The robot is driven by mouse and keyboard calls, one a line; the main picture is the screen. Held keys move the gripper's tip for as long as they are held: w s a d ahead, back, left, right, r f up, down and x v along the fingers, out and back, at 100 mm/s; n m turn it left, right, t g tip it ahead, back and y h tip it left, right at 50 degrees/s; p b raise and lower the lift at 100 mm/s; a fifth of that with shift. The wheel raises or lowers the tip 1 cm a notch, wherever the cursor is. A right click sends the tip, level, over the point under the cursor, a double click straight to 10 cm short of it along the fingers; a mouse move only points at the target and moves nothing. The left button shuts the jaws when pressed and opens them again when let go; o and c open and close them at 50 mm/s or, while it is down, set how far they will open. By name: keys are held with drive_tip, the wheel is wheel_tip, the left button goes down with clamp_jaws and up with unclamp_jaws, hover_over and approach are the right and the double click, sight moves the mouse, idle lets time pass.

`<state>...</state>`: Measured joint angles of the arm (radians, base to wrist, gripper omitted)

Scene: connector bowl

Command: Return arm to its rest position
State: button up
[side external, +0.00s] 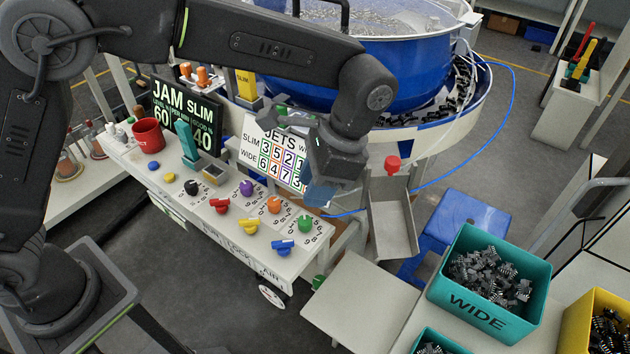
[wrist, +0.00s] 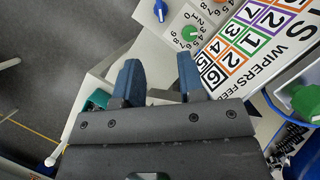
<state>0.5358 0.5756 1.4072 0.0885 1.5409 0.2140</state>
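My gripper (side external: 322,192) hangs over the right end of the white control panel, in front of the white JETS number board (side external: 272,152). In the wrist view its two blue fingers (wrist: 160,80) stand apart with nothing between them. The number board (wrist: 250,45) is to the right of the fingers there. The arm reaches across the top of the side view from the left.
The control panel (side external: 183,205) carries coloured knobs and switches, a teal lever (side external: 187,142) and a red cup (side external: 148,136). A blue bowl (side external: 390,75) stands behind. A grey chute (side external: 392,218) and teal WIDE bin (side external: 493,283) are at right. A black JAM SLIM display (side external: 185,118) stands behind the panel.

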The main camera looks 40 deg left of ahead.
drive_tip(key=s+a+r+n+t+h, duration=0.3)
drive_tip(key=s+a+r+n+t, duration=0.15)
drive_tip(key=a+r, duration=0.6)
drive_tip(key=s+a+f+n+t, duration=0.2)
drive_tip(key=s+a+n+t, duration=0.2)
drive_tip(key=s+a, duration=0.6)
drive_tip(key=shift+s, duration=0.55)
drive_tip(key=shift+d, duration=0.1)
idle(0.4)
